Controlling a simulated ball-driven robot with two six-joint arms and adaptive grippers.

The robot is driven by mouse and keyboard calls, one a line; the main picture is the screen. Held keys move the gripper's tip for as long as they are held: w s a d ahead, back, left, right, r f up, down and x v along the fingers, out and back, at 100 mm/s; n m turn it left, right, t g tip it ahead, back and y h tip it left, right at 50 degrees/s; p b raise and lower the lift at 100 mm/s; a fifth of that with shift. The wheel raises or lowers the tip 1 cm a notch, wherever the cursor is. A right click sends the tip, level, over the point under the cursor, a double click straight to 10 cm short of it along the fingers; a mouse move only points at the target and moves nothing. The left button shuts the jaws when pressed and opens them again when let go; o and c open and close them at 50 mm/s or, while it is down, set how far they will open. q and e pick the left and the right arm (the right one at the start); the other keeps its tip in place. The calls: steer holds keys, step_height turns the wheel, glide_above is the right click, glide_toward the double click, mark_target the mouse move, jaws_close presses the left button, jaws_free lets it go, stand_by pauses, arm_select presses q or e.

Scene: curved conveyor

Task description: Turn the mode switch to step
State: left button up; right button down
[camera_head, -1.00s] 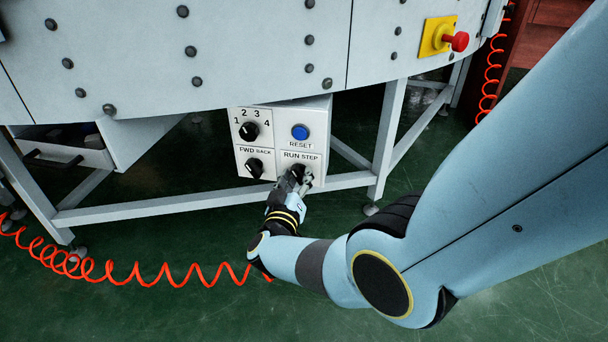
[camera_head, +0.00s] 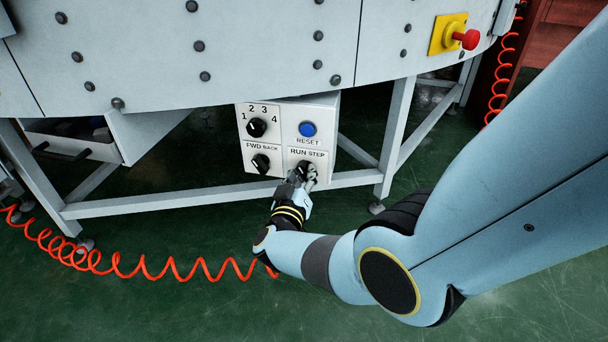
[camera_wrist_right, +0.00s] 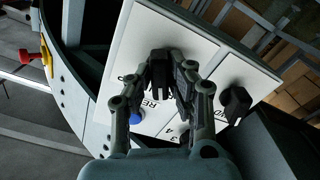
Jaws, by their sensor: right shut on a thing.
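The mode switch is a black knob under the RUN STEP label, at the lower right of the white control box (camera_head: 289,103). In the head view my right gripper (camera_head: 306,176) covers most of the knob. In the right wrist view the mode switch (camera_wrist_right: 159,56) shows at the tips of my right gripper (camera_wrist_right: 170,78), whose fingers are shut on it. I cannot tell clearly whether the knob points to RUN or STEP. My left gripper is in neither view.
The FWD BACK knob (camera_head: 261,162) sits just left of the mode switch, the blue RESET button (camera_head: 307,129) above it, and the numbered dial (camera_head: 257,127) at upper left. A red emergency button (camera_head: 466,39) is on the conveyor side.

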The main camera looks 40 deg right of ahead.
steer(key=shift+f, duration=0.1)
steer(key=shift+m, duration=1.7)
steer(key=shift+m+b, duration=0.4)
steer(key=shift+m, duration=0.5)
steer(key=m+b, duration=0.1)
steer(key=m, duration=0.3)
steer(key=shift+m, duration=0.4)
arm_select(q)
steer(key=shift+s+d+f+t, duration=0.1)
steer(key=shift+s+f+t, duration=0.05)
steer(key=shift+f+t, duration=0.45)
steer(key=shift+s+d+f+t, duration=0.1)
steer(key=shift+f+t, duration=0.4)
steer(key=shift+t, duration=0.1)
arm_select(e)
steer(key=shift+m, duration=0.8)
